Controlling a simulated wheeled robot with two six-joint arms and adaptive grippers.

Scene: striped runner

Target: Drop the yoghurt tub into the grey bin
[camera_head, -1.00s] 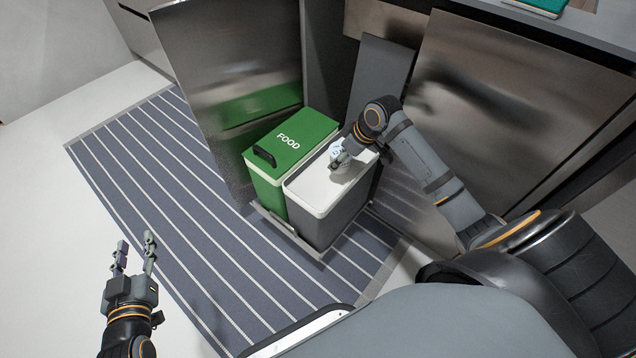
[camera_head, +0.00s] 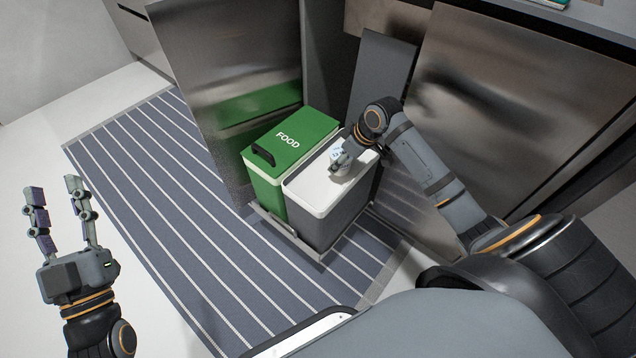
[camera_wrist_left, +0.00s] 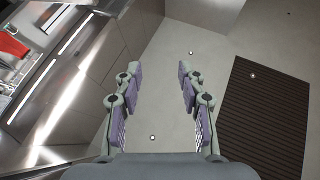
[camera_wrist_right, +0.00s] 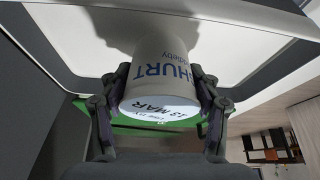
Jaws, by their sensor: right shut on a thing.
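The yoghurt tub (camera_head: 337,153) is white with blue lettering. In the right wrist view the tub (camera_wrist_right: 158,70) sits between both fingers of my right gripper (camera_wrist_right: 160,88), which is shut on it. In the head view my right gripper (camera_head: 341,166) holds it over the pale top of the grey bin (camera_head: 318,232). The gap between tub and bin is hard to judge, and so is whether that top is an opening or a surface. My left gripper (camera_head: 53,186) is open and empty, at the left, away from the bins; its spread fingers also show in the left wrist view (camera_wrist_left: 158,75).
A green bin (camera_head: 290,138) marked FOOD, lid on, stands directly left of the grey bin in the same pull-out frame. A steel front panel (camera_head: 225,70) stands behind them.

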